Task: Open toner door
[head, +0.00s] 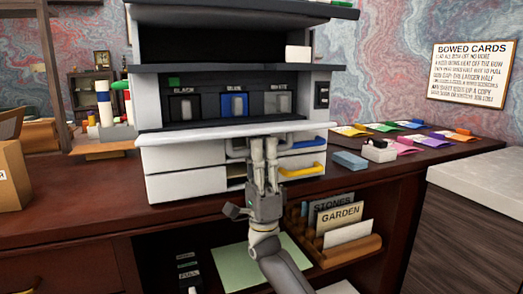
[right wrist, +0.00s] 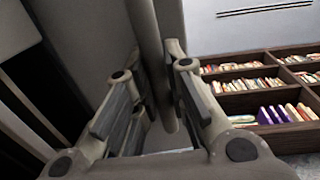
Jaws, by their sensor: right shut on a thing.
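The printer (head: 160,158) stands on the desk with its toner bay uncovered. Cartridges labelled black (head: 179,115), one with a blue front (head: 234,105) and waste (head: 277,103) show inside. A white panel, seemingly the toner door (head: 200,135), sticks out nearly flat below the bay. My right gripper (head: 264,147) is at its front edge, fingers pointing up. In the right wrist view its fingers (right wrist: 156,95) are shut around a grey handle bar (right wrist: 150,40). Part of the handle is hidden by the fingers. My left gripper is not in view.
Drawers with a blue handle (head: 306,144) and a yellow handle (head: 302,170) lie below the panel. A blue block (head: 350,160) and coloured cards (head: 385,127) are to the right. A card rack (head: 345,250) sits below the desk top.

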